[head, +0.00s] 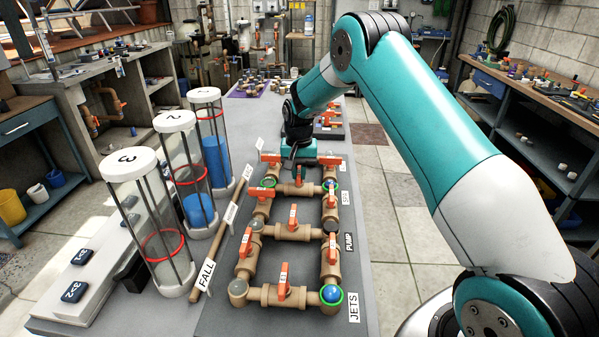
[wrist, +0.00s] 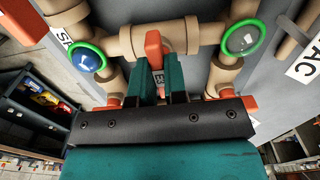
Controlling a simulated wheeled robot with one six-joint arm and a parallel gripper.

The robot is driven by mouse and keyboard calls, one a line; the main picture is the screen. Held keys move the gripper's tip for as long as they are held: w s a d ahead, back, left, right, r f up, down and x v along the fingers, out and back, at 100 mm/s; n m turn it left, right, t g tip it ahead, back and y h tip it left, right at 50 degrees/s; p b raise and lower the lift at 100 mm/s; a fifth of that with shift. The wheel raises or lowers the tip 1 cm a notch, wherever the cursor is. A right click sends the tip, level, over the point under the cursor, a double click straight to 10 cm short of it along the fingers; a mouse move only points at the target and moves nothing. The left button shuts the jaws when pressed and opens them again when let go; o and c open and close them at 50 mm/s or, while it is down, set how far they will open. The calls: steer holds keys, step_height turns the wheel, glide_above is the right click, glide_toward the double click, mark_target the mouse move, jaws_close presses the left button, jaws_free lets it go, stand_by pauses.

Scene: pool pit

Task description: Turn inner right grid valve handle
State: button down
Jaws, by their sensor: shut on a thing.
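A grid of tan pipes carries several orange valve handles. My gripper (head: 299,163) is at its far end, pointing down. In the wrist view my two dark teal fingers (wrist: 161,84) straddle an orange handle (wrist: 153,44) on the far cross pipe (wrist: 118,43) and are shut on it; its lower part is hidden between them. Junctions with green rings flank this pipe: a blue one (wrist: 86,58) on the left and a grey one (wrist: 243,40) on the right. In the head view, the right column has orange handles at its upper (head: 332,195) and lower (head: 332,245) parts.
Three clear cylinders (head: 150,215) with red rings stand left of the grid; a wooden rod (head: 222,240) with labels lies between. The labels JETS (head: 353,307) and PUMP (head: 349,242) line the right side. Workbenches stand at both sides. The floor right of the table is partly clear.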

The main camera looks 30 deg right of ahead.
mark_target(299, 172)
steer(key=shift+m, duration=0.3)
stand_by(0.4)
steer(key=c, duration=1.2)
jaws_free()
steer(key=shift+o, duration=0.2)
step_height(299, 172, up, 17)
steer(key=b, duration=0.2)
steer(key=shift+r, duration=0.2)
